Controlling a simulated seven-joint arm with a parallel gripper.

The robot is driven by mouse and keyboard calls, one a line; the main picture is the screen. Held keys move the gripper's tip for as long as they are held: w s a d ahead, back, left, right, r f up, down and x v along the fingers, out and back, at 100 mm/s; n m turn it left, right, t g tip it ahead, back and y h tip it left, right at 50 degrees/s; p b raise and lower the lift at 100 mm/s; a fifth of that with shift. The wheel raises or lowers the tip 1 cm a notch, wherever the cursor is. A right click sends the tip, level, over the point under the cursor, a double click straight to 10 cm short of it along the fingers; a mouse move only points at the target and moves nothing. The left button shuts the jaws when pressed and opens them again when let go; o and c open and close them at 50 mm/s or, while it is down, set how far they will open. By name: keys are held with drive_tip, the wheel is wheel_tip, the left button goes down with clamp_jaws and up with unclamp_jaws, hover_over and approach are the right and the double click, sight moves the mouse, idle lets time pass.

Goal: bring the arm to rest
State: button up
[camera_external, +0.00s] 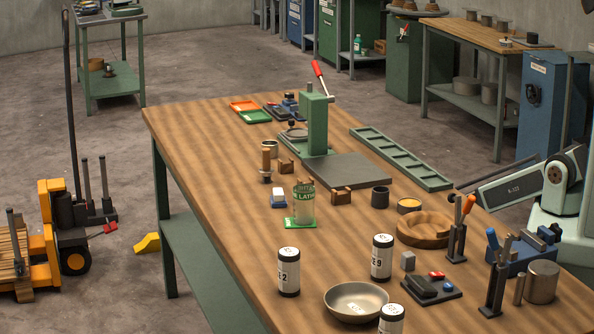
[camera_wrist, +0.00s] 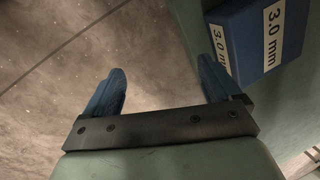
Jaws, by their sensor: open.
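My gripper (camera_wrist: 165,85) shows in the wrist view with its two blue fingers spread wide apart. Nothing is between them; only grey-brown floor (camera_wrist: 160,35) shows beyond. A blue block labelled "3.0 mm" (camera_wrist: 245,45) lies past the right finger, against a pale green surface; I cannot tell how far away it is. In the external view, part of my arm (camera_external: 515,187) shows at the right edge, beside the workbench. I cannot make out my gripper there.
The wooden workbench (camera_external: 200,125) holds a green press (camera_external: 315,125), a metal bowl (camera_external: 356,301), labelled canisters (camera_external: 289,272), a wooden ring (camera_external: 425,232) and tool holders (camera_external: 456,243) near my arm. A green slotted rail (camera_external: 400,160) lies along the far edge.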

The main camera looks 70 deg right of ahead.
drive_tip(key=s+a+f+n+g, duration=0.1)
drive_tip(key=s+a+f, duration=0.15)
drive_tip(key=s, duration=0.25)
drive_tip(key=s+a+f+n+g+h, duration=0.1)
drive_tip(key=s+a+g, duration=0.1)
drive_tip(key=s+a, duration=0.3)
drive_tip(key=s+a+f+n+g, duration=0.1)
drive_tip(key=s+a+f, duration=0.1)
drive_tip(key=s, duration=0.4)
drive_tip(key=s+a+r+n+g, duration=0.1)
drive_tip(key=s+a+n+g, duration=0.1)
drive_tip(key=s+a+n, duration=0.2)
drive_tip(key=s+a+r+n+g+h, duration=0.1)
drive_tip(key=s+a+n, duration=0.4)
drive_tip(key=s, duration=0.6)
drive_tip(key=shift+r+g, duration=0.65)
drive_tip(key=shift+g, duration=0.25)
drive_tip(key=shift+o, duration=0.3)
